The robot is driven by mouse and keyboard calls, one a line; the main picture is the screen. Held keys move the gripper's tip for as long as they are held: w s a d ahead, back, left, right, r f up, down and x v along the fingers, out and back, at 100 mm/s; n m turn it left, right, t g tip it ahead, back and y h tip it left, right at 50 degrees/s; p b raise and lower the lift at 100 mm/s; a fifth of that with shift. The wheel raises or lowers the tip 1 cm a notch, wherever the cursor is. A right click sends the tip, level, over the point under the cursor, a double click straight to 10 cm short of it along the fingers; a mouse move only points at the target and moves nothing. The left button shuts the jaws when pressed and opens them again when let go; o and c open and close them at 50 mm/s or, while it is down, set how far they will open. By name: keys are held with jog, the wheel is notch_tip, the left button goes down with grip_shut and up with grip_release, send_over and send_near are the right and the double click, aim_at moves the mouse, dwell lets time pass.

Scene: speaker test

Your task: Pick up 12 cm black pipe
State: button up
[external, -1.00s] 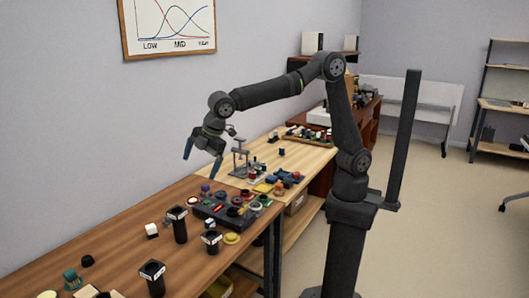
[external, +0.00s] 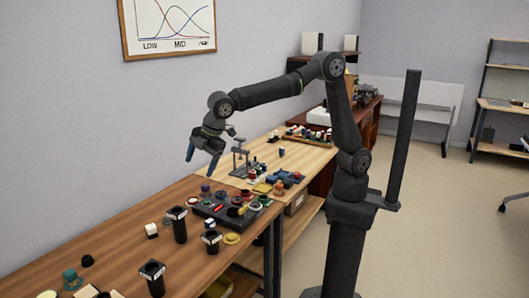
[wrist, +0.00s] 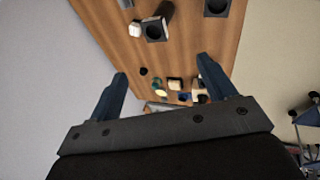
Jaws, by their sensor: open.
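Three upright black pipes with square collars and pale labels stand on the brown table. One is the tall pipe (external: 179,230), one the short pipe (external: 211,243), and one the front pipe (external: 154,283). I cannot read the labels, so I cannot tell which is 12 cm. My gripper (external: 202,159) is open and empty, above and behind the pipes, with blue fingers. In the wrist view my gripper (wrist: 162,72) has its fingers apart with no pipe between them. A black pipe (wrist: 155,30) shows beyond the fingertips, and another dark pipe (wrist: 216,6) is at the top edge.
A white block (external: 151,230) is beside the tall pipe. A dark panel (external: 218,213) with coloured parts lies behind the pipes. A grey stand (external: 240,160) rises near my gripper. Small items clutter the table's front left. A wall borders the table's left side.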

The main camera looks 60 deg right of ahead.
jog(key=w+a+f+g+h, duration=0.2)
jog(key=w+a+f+g, duration=0.1)
jog(key=w+a, duration=0.4)
jog(key=g, duration=0.1)
send_near(177, 210)
jog(key=f, duration=0.7)
jog(key=shift+s+a, duration=0.25)
jog(key=shift+a, duration=0.1)
jog(key=shift+w+d+f, duration=0.15)
jog(key=shift+f, duration=1.15)
jog(key=shift+w+d+f, duration=0.1)
jog(key=shift+w+f, duration=0.05)
jog(key=shift+f, duration=1.15)
jog(key=c, duration=1.1)
jog(key=shift+r, duration=0.15)
